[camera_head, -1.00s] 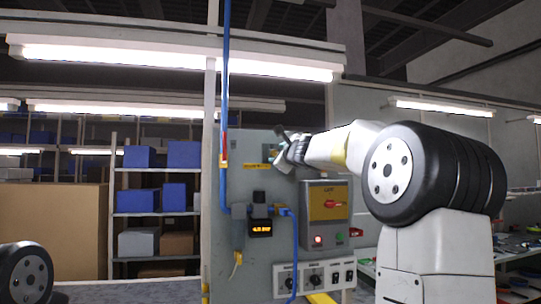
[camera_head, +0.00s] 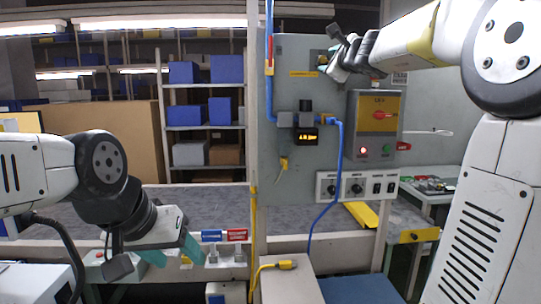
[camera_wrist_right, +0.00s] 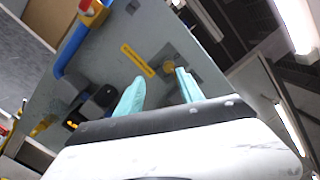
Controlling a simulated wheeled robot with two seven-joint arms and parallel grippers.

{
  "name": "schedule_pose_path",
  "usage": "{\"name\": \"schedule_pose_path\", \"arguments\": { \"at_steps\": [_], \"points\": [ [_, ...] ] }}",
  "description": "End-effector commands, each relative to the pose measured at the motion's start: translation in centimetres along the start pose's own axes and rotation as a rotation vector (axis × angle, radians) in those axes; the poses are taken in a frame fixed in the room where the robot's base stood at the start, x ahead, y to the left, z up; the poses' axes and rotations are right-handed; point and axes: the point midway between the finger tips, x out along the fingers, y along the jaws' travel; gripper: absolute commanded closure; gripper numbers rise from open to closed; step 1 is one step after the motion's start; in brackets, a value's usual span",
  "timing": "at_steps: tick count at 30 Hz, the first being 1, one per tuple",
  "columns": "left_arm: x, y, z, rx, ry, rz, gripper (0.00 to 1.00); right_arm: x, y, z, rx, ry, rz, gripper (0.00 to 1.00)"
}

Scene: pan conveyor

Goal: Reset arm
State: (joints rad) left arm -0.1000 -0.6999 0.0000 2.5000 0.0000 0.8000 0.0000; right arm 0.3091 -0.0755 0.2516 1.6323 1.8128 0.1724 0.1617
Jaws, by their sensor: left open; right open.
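My right gripper (camera_head: 338,58) is raised at the upper part of the grey control panel (camera_head: 288,75). Its two teal fingers show in the right wrist view (camera_wrist_right: 160,90), spread apart with nothing between them. Beyond the fingertips, a small round brass-coloured knob (camera_wrist_right: 169,62) sits on a dark plate on the panel; I cannot tell whether a finger touches it. My left gripper (camera_head: 172,254) is low at the left, over the front edge of the workbench. Its teal fingers are apart, and nothing shows between them.
The grey benchtop (camera_head: 210,203) behind is clear.

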Motion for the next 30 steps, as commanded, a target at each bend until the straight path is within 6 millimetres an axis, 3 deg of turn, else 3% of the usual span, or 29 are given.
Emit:
{"name": "schedule_pose_path", "arguments": {
  "at_steps": [5,9,13,18,21,24,30],
  "points": [
    [0.0,0.0,0.0,0.0,0.0,0.0,0.42,-5.1,6.5,4.2,-0.373,-0.126,0.149,0.55],
    [0.0,0.0,0.0,0.0,0.0,0.0,0.42,-11.5,14.5,5.3,-0.738,-0.261,0.334,0.55],
    [0.0,0.0,0.0,0.0,0.0,0.0,0.42,-18.3,21.8,3.8,-1.044,-0.389,0.521,0.55],
    [0.0,0.0,0.0,0.0,0.0,0.0,0.42,-27.2,29.3,-1.0,-1.383,-0.54,0.763,0.55],
    [0.0,0.0,0.0,0.0,0.0,0.0,0.42,-31.4,32.2,-4.1,-1.536,-0.611,0.882,0.55],
    [0.0,0.0,0.0,0.0,0.0,0.0,0.42,-34.4,33.9,-6.6,-1.642,-0.659,0.972,0.55],
    [0.0,0.0,0.0,0.0,0.0,0.0,0.42,-36.5,34.9,-8.6,-1.724,-0.694,1.04,0.55]
  ]
}}
